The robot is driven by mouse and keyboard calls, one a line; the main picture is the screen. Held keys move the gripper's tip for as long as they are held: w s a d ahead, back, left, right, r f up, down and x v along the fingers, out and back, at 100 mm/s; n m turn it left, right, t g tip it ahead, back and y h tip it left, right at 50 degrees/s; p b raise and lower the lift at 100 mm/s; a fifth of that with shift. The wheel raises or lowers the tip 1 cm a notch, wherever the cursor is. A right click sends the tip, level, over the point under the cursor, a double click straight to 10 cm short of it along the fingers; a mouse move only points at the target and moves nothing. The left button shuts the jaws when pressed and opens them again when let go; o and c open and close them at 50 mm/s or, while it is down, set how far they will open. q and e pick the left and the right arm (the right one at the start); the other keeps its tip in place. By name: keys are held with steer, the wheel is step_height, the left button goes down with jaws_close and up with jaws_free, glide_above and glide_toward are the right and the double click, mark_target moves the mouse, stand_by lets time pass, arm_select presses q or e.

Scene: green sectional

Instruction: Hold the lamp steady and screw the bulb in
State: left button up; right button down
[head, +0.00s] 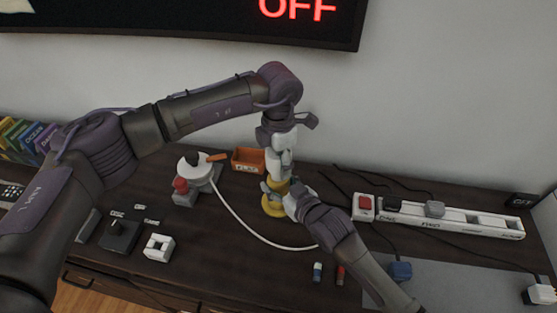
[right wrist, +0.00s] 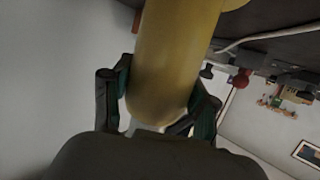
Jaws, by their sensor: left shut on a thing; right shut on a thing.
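The yellow lamp (head: 272,208) stands upright on the dark table, partly covered by my grippers. My right gripper (head: 277,190) comes in from the lower right and is shut on the lamp's yellow body. In the right wrist view the yellow lamp body (right wrist: 172,65) fills the gap between the two dark, teal-padded fingers of the right gripper (right wrist: 160,105). My left gripper (head: 281,172) points straight down above the lamp and is shut at the lamp's top. The bulb itself is hidden by the gripper, so I cannot tell how it sits in the lamp.
An orange bin (head: 248,160) stands behind the lamp. A white power strip (head: 450,217) with a red switch (head: 364,202) lies to the right. A white round device (head: 196,172) and a white cable (head: 245,230) lie to the left. A screen reading OFF (head: 200,20) hangs above.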

arm_select(q)
steer(key=o, duration=1.4)
steer(key=shift+c, duration=0.2)
step_height(320, 180, up, 12)
arm_select(e)
steer(key=shift+c, duration=1.2)
jaws_free()
